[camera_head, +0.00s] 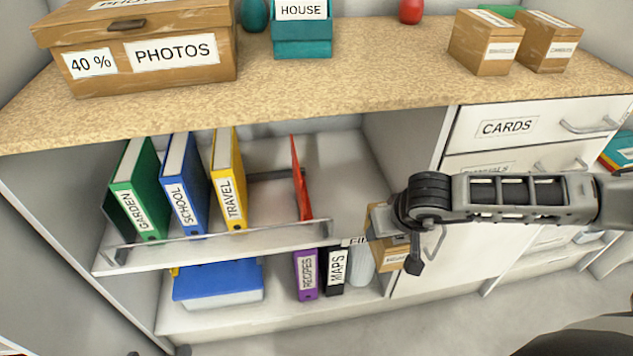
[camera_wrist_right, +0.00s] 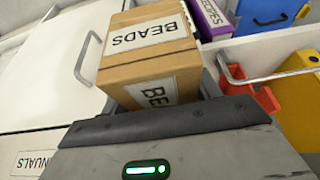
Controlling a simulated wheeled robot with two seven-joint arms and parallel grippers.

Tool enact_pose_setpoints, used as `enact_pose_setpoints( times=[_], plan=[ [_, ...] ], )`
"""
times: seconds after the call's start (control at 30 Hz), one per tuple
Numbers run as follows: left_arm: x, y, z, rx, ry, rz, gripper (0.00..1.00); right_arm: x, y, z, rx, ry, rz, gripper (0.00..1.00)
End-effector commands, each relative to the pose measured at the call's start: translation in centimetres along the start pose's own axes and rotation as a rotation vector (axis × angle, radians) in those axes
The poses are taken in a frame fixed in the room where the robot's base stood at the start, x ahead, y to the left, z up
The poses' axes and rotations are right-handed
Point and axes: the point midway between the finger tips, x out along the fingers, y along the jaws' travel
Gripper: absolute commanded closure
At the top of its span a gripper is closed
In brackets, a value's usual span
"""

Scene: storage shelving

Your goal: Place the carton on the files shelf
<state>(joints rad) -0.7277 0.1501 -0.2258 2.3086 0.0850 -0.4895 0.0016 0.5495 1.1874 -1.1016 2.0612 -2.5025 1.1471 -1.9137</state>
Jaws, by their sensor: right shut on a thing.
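The carton, a small brown box labelled BEADS (camera_wrist_right: 150,65), is in my right gripper (camera_head: 398,234). In the head view the carton (camera_head: 396,256) shows partly behind the gripper, in front of the cabinet's right part. The files shelf (camera_head: 270,236) is the white upper shelf with a metal rail along its front; its label is partly hidden. It holds green (camera_head: 138,188), blue (camera_head: 182,185) and yellow (camera_head: 228,180) binders and a leaning red file (camera_head: 300,180). The carton is to the right of these files, near the shelf's right end. My left gripper is out of view.
Bare shelf (camera_head: 345,185) shows right of the red file. White drawers (camera_head: 520,127) with handles are at the right. A PHOTOS box (camera_head: 140,50) and two small cartons stand on the countertop.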

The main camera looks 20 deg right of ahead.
Motion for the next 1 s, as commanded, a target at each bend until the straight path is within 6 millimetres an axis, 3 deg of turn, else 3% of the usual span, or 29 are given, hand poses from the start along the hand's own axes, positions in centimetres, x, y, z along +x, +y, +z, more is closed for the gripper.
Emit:
enact_pose_setpoints(
  times=[0.17,0.7,0.83,1.0],
  plan=[
    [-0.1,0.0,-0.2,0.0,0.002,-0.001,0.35,0.8,-0.1,-2.8,0.005,0.008,-0.002,0.82],
    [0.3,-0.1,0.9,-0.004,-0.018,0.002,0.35,5.8,-0.2,-14.9,0.004,0.007,-0.005,0.82],
    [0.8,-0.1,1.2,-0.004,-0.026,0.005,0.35,6.5,-0.2,-16.3,0.002,0.005,-0.005,0.82],
    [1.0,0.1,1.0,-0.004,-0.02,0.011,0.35,6.9,-0.1,-16.7,0.001,0.003,-0.003,0.82]
  ],
)
